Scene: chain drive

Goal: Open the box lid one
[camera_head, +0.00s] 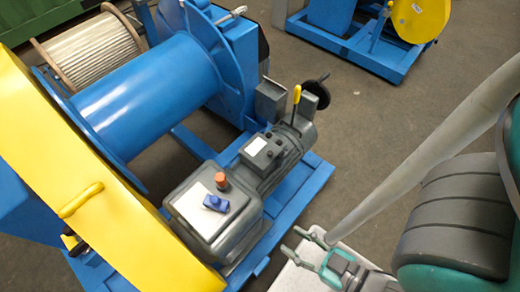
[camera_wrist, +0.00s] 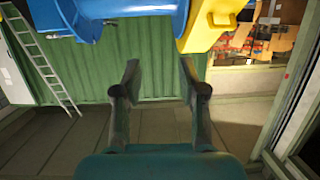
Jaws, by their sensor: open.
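A grey box-shaped housing (camera_head: 215,215) sits on the blue frame in the head view. Its top bears a pale plate, an orange knob (camera_head: 222,181) and a small blue part (camera_head: 216,203). A large yellow cover (camera_head: 110,225) with a yellow handle (camera_head: 80,200) stands at the left. I cannot tell which of these is lid one. My gripper (camera_head: 291,240) is open and empty, to the right of the grey housing and apart from it. Its two fingers also show in the wrist view (camera_wrist: 160,66), with nothing between them.
A blue drum (camera_head: 150,95), a grey motor (camera_head: 270,155), a yellow lever (camera_head: 296,100) and a black handwheel (camera_head: 318,90) are near. A second blue and yellow machine (camera_head: 365,40) stands behind. A ladder (camera_wrist: 45,60) and green wall (camera_wrist: 100,75) show in the wrist view.

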